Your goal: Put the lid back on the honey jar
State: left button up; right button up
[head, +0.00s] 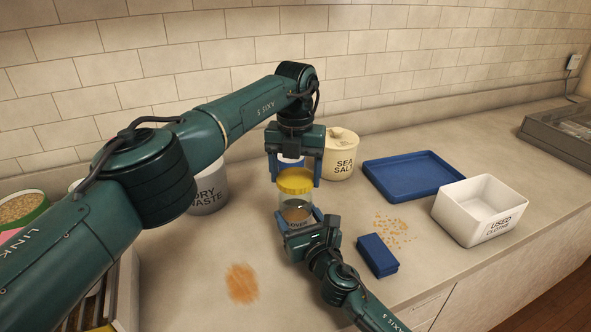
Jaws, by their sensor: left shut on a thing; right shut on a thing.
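The honey jar (297,205) is clear glass with a little amber content low inside. It stands upright on the counter, with its lower front partly hidden by my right gripper. My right gripper (299,219) is shut on the jar low down, a blue finger on each side. The yellow lid (296,182) is level, directly over the jar's mouth. My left gripper (297,178) points down from above and is shut on the lid, its blue fingers at either side. The lid looks to be at the jar's rim, but I cannot tell whether it is seated.
A sea salt crock (341,158) and a grey dry waste bin (209,190) stand behind. To the right are a blue tray (413,178), a white used-cloths bin (480,211) and a blue block (378,256) near crumbs (393,230). A brown stain (242,283) marks the front counter.

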pick_arm(q)
jog(key=shift+f, duration=0.1)
jog(key=shift+f, duration=0.8)
jog(key=shift+f, duration=0.55)
